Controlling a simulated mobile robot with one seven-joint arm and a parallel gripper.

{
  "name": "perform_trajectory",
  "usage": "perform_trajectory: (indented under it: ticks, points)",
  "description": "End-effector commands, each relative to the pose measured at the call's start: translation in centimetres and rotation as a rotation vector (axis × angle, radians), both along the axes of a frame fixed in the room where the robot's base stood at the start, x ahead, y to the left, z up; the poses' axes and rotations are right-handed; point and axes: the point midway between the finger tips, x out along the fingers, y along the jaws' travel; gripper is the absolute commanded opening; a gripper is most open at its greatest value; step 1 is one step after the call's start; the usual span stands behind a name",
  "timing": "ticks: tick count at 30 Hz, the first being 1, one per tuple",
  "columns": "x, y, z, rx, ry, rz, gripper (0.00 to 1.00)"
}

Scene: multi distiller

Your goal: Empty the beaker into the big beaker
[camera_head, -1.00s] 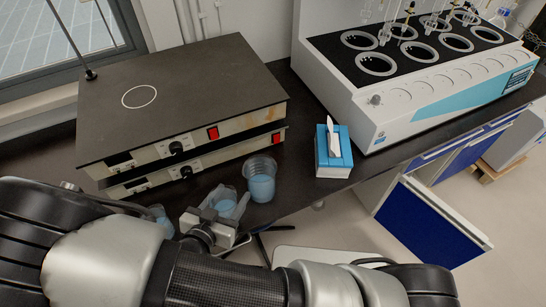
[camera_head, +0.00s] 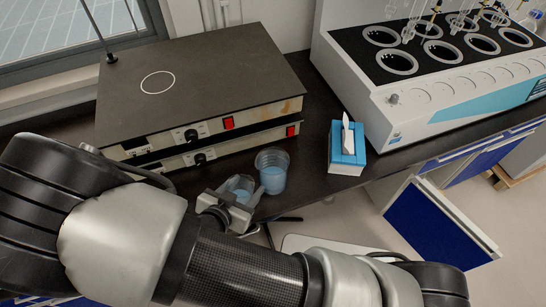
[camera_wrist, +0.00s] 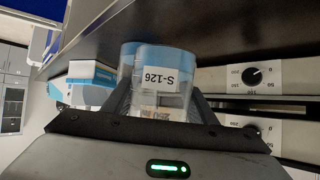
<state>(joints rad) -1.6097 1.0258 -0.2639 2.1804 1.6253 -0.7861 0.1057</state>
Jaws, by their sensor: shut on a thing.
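A clear beaker (camera_head: 241,184) with blue liquid is held between the fingers of my gripper (camera_head: 228,203). In the wrist view this beaker (camera_wrist: 163,82) shows an upside-down "S-126" label, with my gripper's fingers (camera_wrist: 163,104) closed on both sides. It looks about upright. The big beaker (camera_head: 272,171), wider and also holding blue liquid, stands on the dark bench just right of the held beaker. They look very close in the head view; I cannot tell whether they touch. My arm hides part of the bench to the left.
Two stacked hotplates (camera_head: 205,100) stand behind the beakers. A blue tissue box (camera_head: 346,160) is to the right. A large white multi-place heater (camera_head: 425,100) with glassware stands at the back right. The bench's front edge runs close by the beakers.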

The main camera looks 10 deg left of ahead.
Motion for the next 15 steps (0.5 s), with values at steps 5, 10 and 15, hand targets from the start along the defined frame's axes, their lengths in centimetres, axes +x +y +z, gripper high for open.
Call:
perform_trajectory:
  ticks: [5,10,15]
  points:
    - [0.5,-0.2,5.2,0.049,0.073,-0.003,0.25]
    - [0.8,-0.5,8.8,0.091,0.148,-0.003,0.25]
    - [1.2,-0.8,8.0,0.131,0.222,-0.004,0.25]
